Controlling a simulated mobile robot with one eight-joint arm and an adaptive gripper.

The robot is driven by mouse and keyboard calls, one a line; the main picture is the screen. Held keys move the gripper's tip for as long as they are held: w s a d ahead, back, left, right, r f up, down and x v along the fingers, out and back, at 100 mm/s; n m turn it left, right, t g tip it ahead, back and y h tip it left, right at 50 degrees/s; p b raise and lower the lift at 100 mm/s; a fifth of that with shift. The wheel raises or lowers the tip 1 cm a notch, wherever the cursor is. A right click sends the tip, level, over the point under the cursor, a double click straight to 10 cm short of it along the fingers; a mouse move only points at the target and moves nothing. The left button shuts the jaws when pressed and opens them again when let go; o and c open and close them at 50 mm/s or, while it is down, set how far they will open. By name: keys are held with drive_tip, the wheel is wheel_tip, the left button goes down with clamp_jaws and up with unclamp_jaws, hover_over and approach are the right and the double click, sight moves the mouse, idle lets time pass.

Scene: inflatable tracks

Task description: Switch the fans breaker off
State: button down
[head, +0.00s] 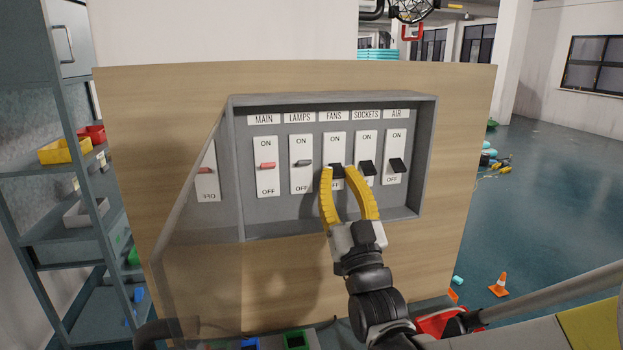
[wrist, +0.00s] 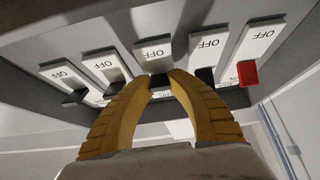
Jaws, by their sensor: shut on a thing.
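The breaker box (head: 340,212) is set in a wooden panel, with labelled switches from MAIN at left to AIR at right. The fans breaker (head: 334,144) is the middle one; its white plate also shows upside down in the wrist view (wrist: 155,52). My gripper (head: 339,172) reaches up from below with its yellow fingers closed around the fans breaker's dark lever (head: 338,170). In the wrist view my gripper (wrist: 160,77) has its tips at that lever, below the OFF mark. The fingers partly hide the lever, so its exact tilt is unclear.
The lamps breaker (head: 301,177) and sockets breaker (head: 366,144) flank my fingers closely. MAIN has a red lever (head: 265,166); AIR has a black lever (head: 397,165). A see-through cover (head: 205,235) stands open at left. A shelf (head: 55,250) is farther left.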

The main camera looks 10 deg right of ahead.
drive_tip(key=c, duration=1.2)
unclamp_jaws()
drive_tip(key=shift+s, duration=0.1)
drive_tip(key=v, duration=0.7)
drive_tip(key=shift+s+f, duration=0.15)
